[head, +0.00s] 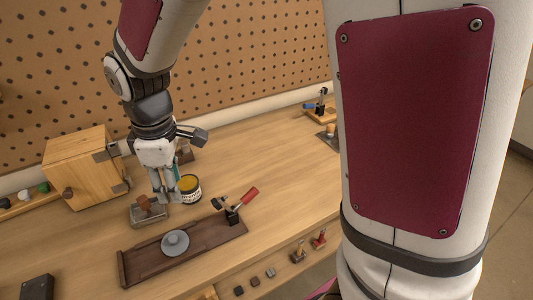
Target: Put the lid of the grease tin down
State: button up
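The grease tin (190,189), a dark round tin with a yellow band, stands on the bench, partly behind my gripper. A grey round disc with a raised knob (175,243), which looks like the lid, lies flat on the dark wooden tray (137,264). My gripper (168,200) points down above the bench, just left of the tin in the picture and behind the disc. Its fingers look slightly apart, with nothing seen between them. It appears clear of the disc. Whether it touches the tin cannot be told.
A grey block with a brown top (148,212) is close to my gripper's left. A red-handled clamp (240,203) stands at the tray's right end. A wooden box (78,170) is at the back left, before the pegboard. The bench right of the clamp is clear.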

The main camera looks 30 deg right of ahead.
jog(key=s+d+r+m+t, duration=0.4)
jog(key=s+d+r+m, duration=0.8)
jog(key=s, duration=0.4)
jog(key=shift+s+d+r+m, duration=0.3)
jog(key=shift+s+d+r, duration=0.1)
jog(key=shift+d+r, duration=0.3)
